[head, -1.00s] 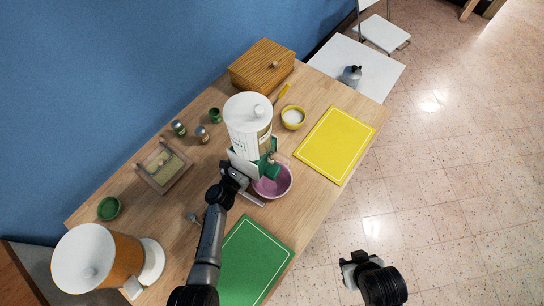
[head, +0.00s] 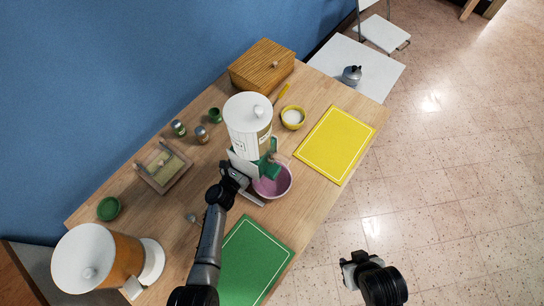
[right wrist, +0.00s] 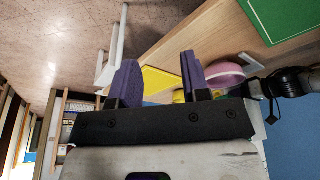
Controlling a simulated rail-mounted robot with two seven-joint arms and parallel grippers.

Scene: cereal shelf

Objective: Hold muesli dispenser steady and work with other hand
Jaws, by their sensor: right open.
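The muesli dispenser (head: 247,130), a white canister with a white lid and a green part (head: 268,164) low on its front, stands upright on the wooden table. A pink bowl (head: 273,184) sits just below the green part and is partly covered by it. My left gripper (head: 236,166) is at the dispenser's lower near side; its fingertips are largely hidden, so its grip is unclear. My right gripper (head: 352,268) is open and empty, off the table's near right side. Its two purple fingers (right wrist: 160,82) stand apart in the right wrist view.
A green mat (head: 255,262) and a yellow mat (head: 336,145) lie on the table. An orange dispenser (head: 122,255) stands at the lower left. A yellow bowl (head: 293,117), a wooden box (head: 262,65) and small jars stand behind. Open floor lies right.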

